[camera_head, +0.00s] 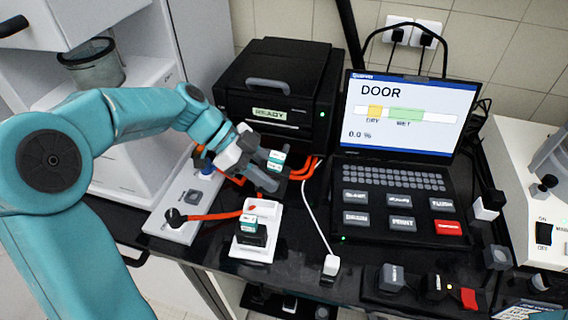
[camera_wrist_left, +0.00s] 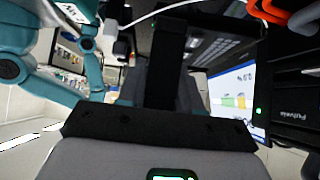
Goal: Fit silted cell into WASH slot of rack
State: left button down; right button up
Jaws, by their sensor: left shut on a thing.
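My left gripper (camera_head: 262,172) reaches in from the left, shut on a small dark cell with a white and teal label (camera_head: 276,159). It holds the cell in the air in front of the black READY machine. The fingers hide part of the cell. A similar cell (camera_head: 251,229) with a teal and white label sits upright in a white rack (camera_head: 254,253) at the front of the bench. I cannot read the slot names, and I cannot tell from the labels which cell is silted. My right gripper is not in view.
The black READY machine (camera_head: 273,83) stands behind. A laptop-like console (camera_head: 404,120) showing DOOR stands at the right. A pale plate with a black knob (camera_head: 176,216), orange tubes (camera_head: 304,172) and a white cable (camera_head: 317,219) lie around the rack. Small blocks (camera_head: 392,277) stand at the front right.

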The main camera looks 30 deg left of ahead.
pick_arm(q)
jog(key=shift+n+t+h, duration=0.5)
jog(key=shift+t+h, duration=0.2)
jog(key=shift+h, duration=0.1)
jog(key=a+f+b, duration=0.1)
jog(key=f+b, duration=0.1)
jog(key=a+f+b, duration=0.1)
jog(key=f+b, duration=0.1)
jog(key=b, duration=0.1)
jog(key=a+f+b, duration=0.2)
jog(key=shift+s+f+b, duration=0.1)
jog(key=shift+f+b, duration=0.25)
jog(key=shift+b, duration=0.05)
jog(key=shift+s+d+f, duration=0.1)
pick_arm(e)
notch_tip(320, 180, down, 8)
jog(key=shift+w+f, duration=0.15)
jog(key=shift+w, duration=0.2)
pick_arm(q)
jog(key=shift+b, duration=0.35)
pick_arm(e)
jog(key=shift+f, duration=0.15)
pick_arm(q)
jog(key=shift+b, duration=0.35)
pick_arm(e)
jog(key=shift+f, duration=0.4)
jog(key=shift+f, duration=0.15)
